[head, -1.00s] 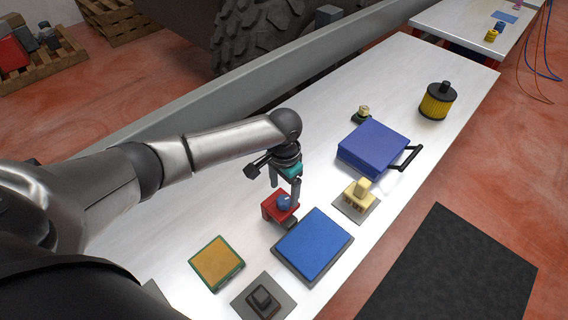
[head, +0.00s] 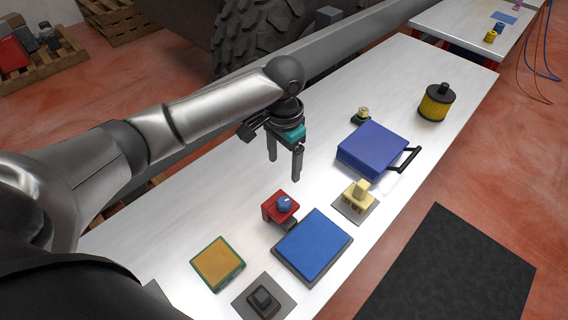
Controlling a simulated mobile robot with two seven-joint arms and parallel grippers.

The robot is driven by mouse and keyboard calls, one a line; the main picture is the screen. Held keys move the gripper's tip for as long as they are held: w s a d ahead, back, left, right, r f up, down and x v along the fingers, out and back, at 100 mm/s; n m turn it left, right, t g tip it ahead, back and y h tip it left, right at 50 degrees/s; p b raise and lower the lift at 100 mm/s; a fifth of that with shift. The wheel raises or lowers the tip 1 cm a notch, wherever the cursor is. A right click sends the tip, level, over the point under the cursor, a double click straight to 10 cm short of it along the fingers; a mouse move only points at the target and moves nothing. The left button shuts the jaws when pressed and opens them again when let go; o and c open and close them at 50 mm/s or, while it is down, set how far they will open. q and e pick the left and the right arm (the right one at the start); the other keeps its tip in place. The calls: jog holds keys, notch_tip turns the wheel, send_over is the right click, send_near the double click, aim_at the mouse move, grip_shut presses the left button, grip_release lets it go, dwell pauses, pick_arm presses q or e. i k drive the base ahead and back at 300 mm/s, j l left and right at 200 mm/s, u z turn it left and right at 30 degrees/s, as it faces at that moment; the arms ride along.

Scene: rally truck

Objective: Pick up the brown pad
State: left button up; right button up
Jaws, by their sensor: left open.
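A flat orange-brown square with a green rim (head: 217,262) lies on the near left part of the white table. A dark brown-black block (head: 263,299) sits on a grey square plate just right of it, near the bottom edge. I cannot tell for sure which of these two is the brown pad. My left gripper (head: 284,168) is open and empty, fingers pointing down, above the table and beyond both. My right gripper is not in view.
A red block with a blue knob (head: 281,206) and a blue square pad (head: 313,245) stand between. Farther off are a cream part (head: 357,196) on a grey plate, a blue case (head: 373,148) and a yellow-black filter (head: 436,102). The table's left side is clear.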

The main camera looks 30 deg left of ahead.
aim_at(265, 304)
jog(key=k+l, duration=0.65)
jog(key=k, duration=0.25)
jog(key=k+l, duration=0.35)
jog(key=k, duration=0.15)
